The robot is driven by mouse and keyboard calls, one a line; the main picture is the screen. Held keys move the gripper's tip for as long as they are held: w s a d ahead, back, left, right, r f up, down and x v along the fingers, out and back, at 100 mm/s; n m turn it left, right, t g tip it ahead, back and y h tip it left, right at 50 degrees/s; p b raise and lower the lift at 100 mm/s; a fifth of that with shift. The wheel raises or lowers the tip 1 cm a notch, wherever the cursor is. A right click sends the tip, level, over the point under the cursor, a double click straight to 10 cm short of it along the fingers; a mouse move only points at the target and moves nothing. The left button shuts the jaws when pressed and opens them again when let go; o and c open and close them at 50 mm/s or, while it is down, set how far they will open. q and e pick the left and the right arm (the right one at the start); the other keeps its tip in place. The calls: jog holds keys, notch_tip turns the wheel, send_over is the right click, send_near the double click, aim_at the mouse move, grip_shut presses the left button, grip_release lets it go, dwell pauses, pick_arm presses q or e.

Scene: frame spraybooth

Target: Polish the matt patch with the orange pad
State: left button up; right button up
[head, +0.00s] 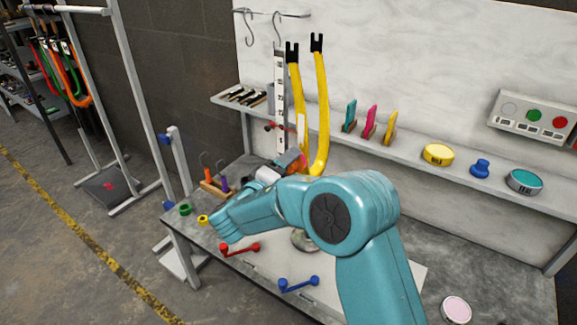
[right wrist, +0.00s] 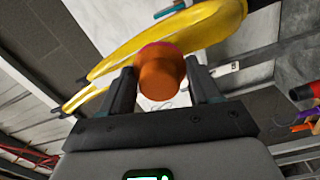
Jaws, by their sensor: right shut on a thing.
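A yellow two-legged fork (head: 322,110) with black ends stands upright at the back of the bench. A paler strip (head: 301,128) shows low on its left leg; I cannot tell whether it is the matt patch. My right gripper (head: 288,163) is by the lower part of the left leg, partly hidden behind my arm. In the right wrist view the right gripper (right wrist: 163,88) is shut on the orange pad (right wrist: 161,76), with the yellow fork (right wrist: 215,28) close beyond it. I cannot tell whether pad and fork touch. My left gripper is out of view.
A grey shelf (head: 405,150) behind the bench holds blue, pink and yellow upright pieces, tins and a blue knob. A red handle (head: 240,249) and a blue handle (head: 299,284) lie at the bench front. A striped gauge (head: 280,95) hangs left of the fork.

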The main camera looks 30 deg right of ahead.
aim_at(302, 115)
jog(key=shift+b+x, duration=0.35)
jog(key=shift+x, duration=0.5)
jog(key=shift+r, duration=0.15)
jog(key=shift+a+r, duration=0.1)
jog(key=shift+r, duration=1.7)
jog(key=shift+d+r+p, duration=0.2)
jog(key=shift+r+p, duration=0.75)
jog(key=shift+r, duration=2.8)
jog(key=shift+f+b, duration=0.15)
jog(key=shift+b, duration=0.45)
notch_tip(302, 115, down, 11)
jog(key=b, duration=1.3)
jog(key=shift+a+f, duration=0.1)
jog(key=shift+f, duration=0.05)
jog(key=shift+a, duration=0.1)
